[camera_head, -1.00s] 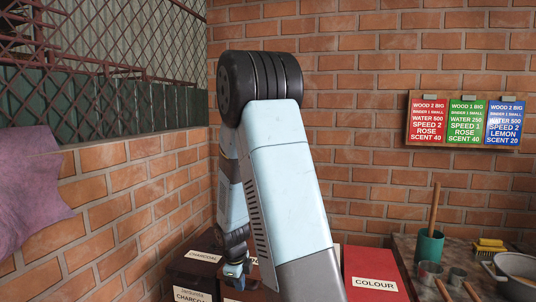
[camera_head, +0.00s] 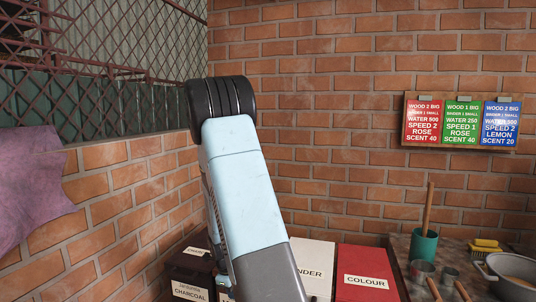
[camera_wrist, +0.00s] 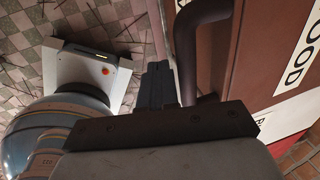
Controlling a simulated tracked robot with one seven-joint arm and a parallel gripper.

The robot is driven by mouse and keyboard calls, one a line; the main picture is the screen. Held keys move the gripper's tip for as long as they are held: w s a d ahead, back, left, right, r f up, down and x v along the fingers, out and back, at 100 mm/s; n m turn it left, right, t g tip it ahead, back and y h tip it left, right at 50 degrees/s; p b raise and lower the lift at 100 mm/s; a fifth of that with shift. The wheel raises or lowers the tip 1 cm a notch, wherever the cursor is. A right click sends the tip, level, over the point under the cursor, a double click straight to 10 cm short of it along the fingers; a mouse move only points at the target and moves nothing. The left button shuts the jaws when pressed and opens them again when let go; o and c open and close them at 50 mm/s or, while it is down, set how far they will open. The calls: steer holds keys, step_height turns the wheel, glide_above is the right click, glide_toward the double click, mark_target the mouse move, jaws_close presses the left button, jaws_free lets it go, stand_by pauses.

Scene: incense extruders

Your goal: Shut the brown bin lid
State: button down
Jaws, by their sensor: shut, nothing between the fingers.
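The brown bin (camera_wrist: 238,50) shows in the wrist view on the right as a brown panel with a white label whose visible letters read "OOD". A dark curved bar, like a handle, runs along its left side. My gripper (camera_wrist: 157,75) is shut and empty, its dark fingers just left of this bar. I cannot tell whether they touch it. In the head view my arm hides the brown bin and my gripper, so how far its lid stands open cannot be told.
In the head view a dark charcoal bin (camera_head: 190,268) stands left of my arm. A white binder bin (camera_head: 313,262) and a red colour bin (camera_head: 367,273) stand right of it. A table (camera_head: 405,250) with a green cup and a pot is at the right. Brick walls close the corner.

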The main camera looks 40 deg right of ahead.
steer(key=shift+r, duration=0.15)
steer(key=shift+s+a+r, duration=2.6)
steer(key=shift+a+r, duration=1.2)
steer(key=shift+r, duration=0.35)
steer(key=w+d+r, duration=0.6)
steer(key=d+r, duration=0.1)
steer(key=r, duration=0.2)
steer(key=shift+y, duration=0.3)
steer(key=f, duration=0.4)
steer(key=d+f, duration=0.1)
steer(key=f, duration=0.4)
steer(key=w+f, duration=0.1)
steer(key=f, duration=0.3)
steer(key=shift+w+d+f, duration=0.1)
steer(key=shift+d+f, duration=0.2)
steer(key=shift+d, duration=0.1)
